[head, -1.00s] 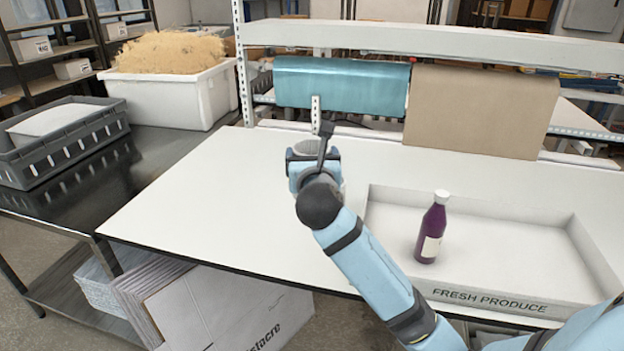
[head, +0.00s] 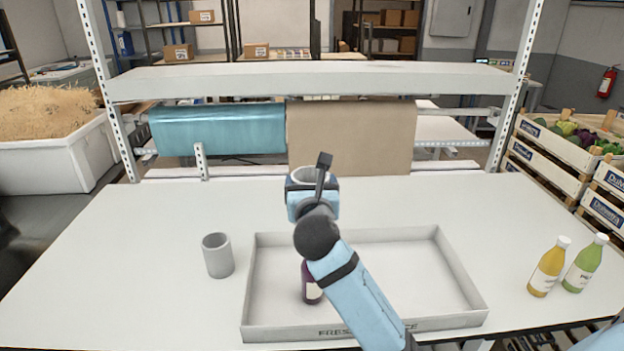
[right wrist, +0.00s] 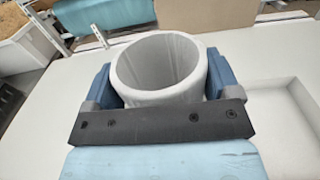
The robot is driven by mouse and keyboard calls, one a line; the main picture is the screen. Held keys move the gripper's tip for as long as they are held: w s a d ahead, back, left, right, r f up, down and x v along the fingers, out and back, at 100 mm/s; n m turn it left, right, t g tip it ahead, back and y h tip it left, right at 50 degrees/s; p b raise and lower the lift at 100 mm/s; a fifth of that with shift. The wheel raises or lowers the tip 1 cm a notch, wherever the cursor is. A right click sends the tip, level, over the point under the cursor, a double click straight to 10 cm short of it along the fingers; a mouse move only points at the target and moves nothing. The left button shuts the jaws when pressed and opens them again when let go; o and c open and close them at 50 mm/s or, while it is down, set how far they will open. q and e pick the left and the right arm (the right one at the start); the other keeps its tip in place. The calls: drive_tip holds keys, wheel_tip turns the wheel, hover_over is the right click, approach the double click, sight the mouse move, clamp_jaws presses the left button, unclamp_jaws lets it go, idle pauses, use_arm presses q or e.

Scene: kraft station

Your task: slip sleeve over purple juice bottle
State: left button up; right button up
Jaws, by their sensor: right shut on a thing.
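The purple juice bottle (head: 311,292) stands upright in the white tray (head: 455,274), near its left side. My right arm hides most of it in the head view. My right gripper (head: 312,183) is shut on a grey open-ended sleeve (right wrist: 158,95), with one blue finger on each side of it. The gripper and sleeve are beyond the tray's back edge, and the sleeve is apart from the bottle. The sleeve's open top faces up. A second grey sleeve (head: 218,256) stands on the table left of the tray. My left gripper is not in view.
A yellow bottle (head: 547,270) and a green bottle (head: 583,267) stand on the table right of the tray. A shelf rail with a teal roll (head: 217,128) and a brown paper roll (head: 350,135) crosses the back.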

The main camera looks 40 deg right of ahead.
drive_tip(key=shift+s+f+b, duration=0.1)
drive_tip(key=shift+f+b, duration=3.1)
drive_tip(key=shift+f, duration=0.65)
drive_tip(key=shift+f+b, duration=1)
drive_tip(key=shift+f, duration=1.95)
use_arm(q)
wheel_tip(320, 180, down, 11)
drive_tip(key=b, duration=0.4)
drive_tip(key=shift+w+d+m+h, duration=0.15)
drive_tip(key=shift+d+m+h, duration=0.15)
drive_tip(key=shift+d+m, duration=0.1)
use_arm(e)
wheel_tip(320, 180, down, 10)
drive_tip(key=shift+f, duration=0.15)
